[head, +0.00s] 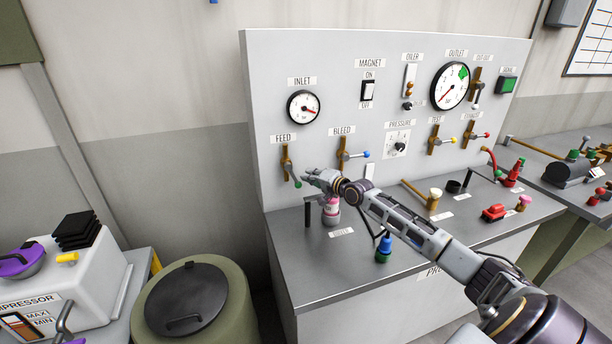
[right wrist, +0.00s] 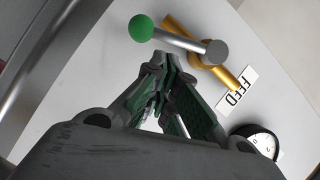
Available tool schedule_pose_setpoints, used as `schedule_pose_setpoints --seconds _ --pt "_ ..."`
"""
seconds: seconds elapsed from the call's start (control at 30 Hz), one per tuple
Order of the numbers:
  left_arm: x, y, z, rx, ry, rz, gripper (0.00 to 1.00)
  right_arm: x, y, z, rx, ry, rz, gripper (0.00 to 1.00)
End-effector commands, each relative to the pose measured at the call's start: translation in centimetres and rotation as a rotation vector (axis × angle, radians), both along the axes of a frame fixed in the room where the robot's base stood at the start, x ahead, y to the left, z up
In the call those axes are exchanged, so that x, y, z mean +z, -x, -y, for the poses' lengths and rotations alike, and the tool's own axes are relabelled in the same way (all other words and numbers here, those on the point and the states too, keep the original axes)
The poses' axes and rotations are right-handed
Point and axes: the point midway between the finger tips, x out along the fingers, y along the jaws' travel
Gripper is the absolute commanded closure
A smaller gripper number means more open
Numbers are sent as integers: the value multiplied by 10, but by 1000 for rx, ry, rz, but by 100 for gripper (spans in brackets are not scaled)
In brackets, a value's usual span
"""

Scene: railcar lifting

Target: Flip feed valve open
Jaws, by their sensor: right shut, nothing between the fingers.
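The feed valve (head: 286,160) is on the left of the grey panel, under the FEED label (head: 283,139). It has an upright brass pipe and a lever with a green knob (head: 298,184). The lever hangs down, close to the pipe's line but slanted a little to the right. In the right wrist view the green knob (right wrist: 141,28), silver lever (right wrist: 178,40) and brass pipe (right wrist: 223,75) show just beyond the fingertips. My right gripper (head: 307,175) is shut and empty, just right of the knob. It appears apart from it. My left gripper is not in view.
The bleed valve (head: 343,155) with a blue-tipped lever is right of the feed valve. The inlet gauge (head: 303,107) is above. A pink-and-white bottle (head: 331,212) stands on the bench below my gripper. A green drum (head: 222,300) is left of the bench.

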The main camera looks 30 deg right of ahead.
Motion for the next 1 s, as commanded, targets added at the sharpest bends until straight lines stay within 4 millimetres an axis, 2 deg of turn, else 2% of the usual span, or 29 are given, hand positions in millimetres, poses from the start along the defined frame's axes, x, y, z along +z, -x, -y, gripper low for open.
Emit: schedule_pose_setpoints --seconds 0.4,1.0 --pt "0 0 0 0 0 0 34 -2 -17 -3 0 -1 1 100" --pt "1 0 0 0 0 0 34 -6 -19 -5 0 -2 -2 100"
